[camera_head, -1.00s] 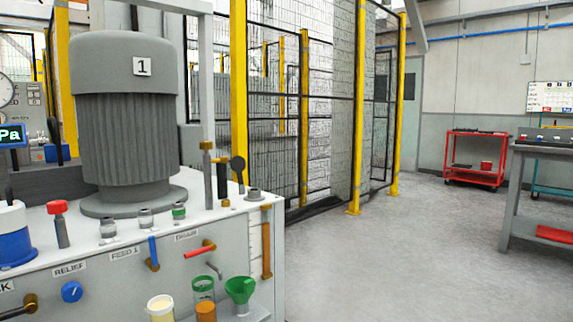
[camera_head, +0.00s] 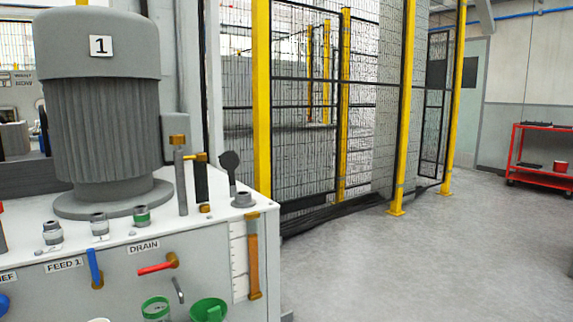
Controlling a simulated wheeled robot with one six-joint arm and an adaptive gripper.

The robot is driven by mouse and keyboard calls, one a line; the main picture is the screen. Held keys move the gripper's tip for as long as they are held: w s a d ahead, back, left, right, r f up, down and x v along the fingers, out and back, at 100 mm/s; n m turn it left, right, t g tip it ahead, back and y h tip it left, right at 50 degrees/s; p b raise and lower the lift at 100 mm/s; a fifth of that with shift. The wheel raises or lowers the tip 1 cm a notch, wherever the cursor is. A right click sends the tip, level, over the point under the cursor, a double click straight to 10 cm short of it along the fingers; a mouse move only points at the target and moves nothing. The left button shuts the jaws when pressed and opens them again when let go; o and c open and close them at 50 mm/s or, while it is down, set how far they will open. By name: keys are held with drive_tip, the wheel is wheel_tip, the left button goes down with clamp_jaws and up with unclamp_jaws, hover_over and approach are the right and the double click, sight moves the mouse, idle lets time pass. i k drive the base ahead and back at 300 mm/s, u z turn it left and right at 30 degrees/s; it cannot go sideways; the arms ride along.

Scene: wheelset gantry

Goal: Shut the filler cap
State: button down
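The filler cap (camera_head: 229,161) is a dark round lid on a thin stem at the right end of the white tank top (camera_head: 158,219). It stands up on edge, open. The filler neck (camera_head: 243,200), a short grey ring, sits just right of the cap's lower end, with its mouth uncovered. My gripper is not in view.
A large grey motor (camera_head: 105,120) marked 1 stands left of the cap. Upright pipe fittings (camera_head: 181,175) rise between them. The red drain handle (camera_head: 158,267) and a sight gauge (camera_head: 253,265) are on the front.

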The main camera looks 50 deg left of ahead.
sight(229, 160)
drive_tip(key=u, duration=0.15)
drive_tip(key=i, duration=1.85)
drive_tip(key=u, duration=0.8)
drive_tip(key=i, duration=1.35)
drive_tip(key=u, duration=1.85)
drive_tip(key=i, duration=0.85)
drive_tip(key=u, duration=0.6)
